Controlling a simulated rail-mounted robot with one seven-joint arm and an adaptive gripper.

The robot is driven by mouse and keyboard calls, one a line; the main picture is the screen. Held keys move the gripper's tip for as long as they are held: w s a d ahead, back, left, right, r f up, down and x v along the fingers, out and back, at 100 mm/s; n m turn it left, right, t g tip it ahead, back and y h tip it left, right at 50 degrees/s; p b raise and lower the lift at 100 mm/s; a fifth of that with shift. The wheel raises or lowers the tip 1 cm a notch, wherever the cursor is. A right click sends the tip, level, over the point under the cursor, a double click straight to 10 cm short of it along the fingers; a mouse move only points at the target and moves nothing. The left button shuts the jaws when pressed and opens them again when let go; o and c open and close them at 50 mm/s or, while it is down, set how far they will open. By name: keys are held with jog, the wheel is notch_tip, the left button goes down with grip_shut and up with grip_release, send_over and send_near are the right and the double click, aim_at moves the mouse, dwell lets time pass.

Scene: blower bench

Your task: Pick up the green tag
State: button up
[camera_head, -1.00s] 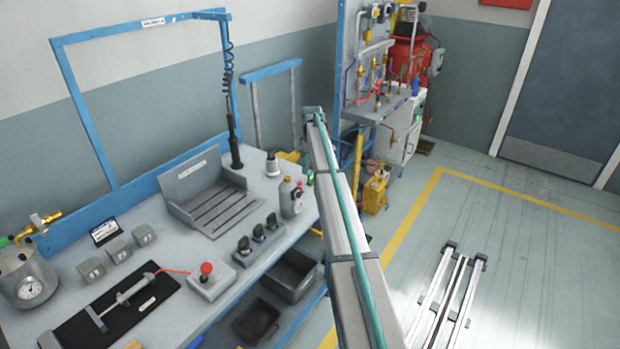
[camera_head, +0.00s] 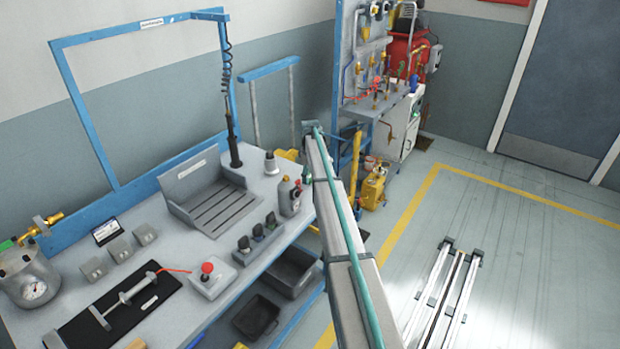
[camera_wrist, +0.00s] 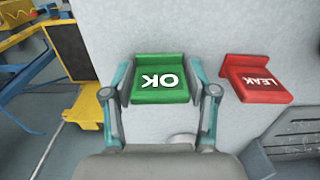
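The green tag (camera_wrist: 160,80) with white "OK" lettering is in the middle of the wrist view, upside down in the picture, against a pale grey surface. My gripper (camera_wrist: 161,72) is open, with one teal-edged finger on each side of the tag. The fingertips are close to its side edges; I cannot tell whether they touch it. In the head view my arm reaches toward the bench's right end and hides my gripper.
A red "LEAK" tag (camera_wrist: 258,78) sits just right of my right finger. A grey slotted tray (camera_wrist: 290,135) is at lower right, and a yellow frame (camera_wrist: 85,105) at left. The grey bench (camera_head: 165,255) holds several fixtures, including a red-button box (camera_head: 208,280).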

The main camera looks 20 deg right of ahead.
jog(key=c, duration=0.5)
jog(key=shift+r, duration=0.1)
jog(key=shift+c, duration=0.2)
